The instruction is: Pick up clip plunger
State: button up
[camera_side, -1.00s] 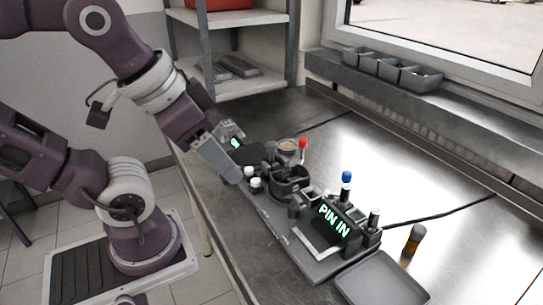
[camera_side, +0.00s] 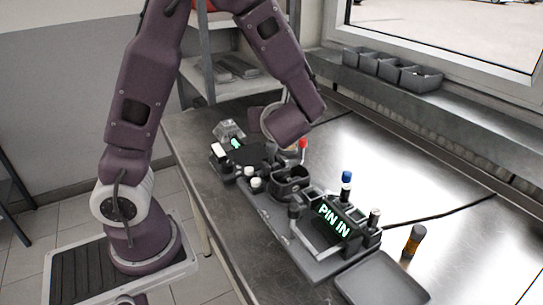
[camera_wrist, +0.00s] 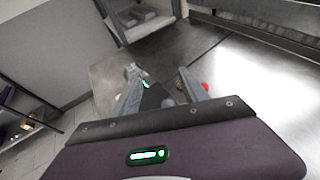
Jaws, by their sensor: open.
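I cannot tell for sure which part is the clip plunger. A dark upright piece with a pale band (camera_side: 374,217) stands right of the display. My gripper (camera_wrist: 158,78) is open in the wrist view, with a finger on each side of the fixture's far end and nothing seen held. In the side view my arm hides the fingers.
The grey fixture base (camera_side: 262,222) runs along the bench with several small parts on it. An empty grey tray (camera_side: 382,284) lies at its near end, with an amber-and-black cylinder (camera_side: 413,241) beside it. Bins (camera_side: 388,69) line the window ledge. Bare bench lies to the right.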

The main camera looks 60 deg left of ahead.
aim_at(273, 145)
notch_tip(273, 145, down, 8)
jog(key=shift+a+f, duration=0.1)
jog(key=shift+f, duration=0.05)
jog(key=x, duration=0.3)
jog(key=f+x, duration=0.1)
jog(key=x, duration=0.3)
jog(key=shift+s, duration=0.2)
jog(key=shift+d, duration=0.2)
grip_shut()
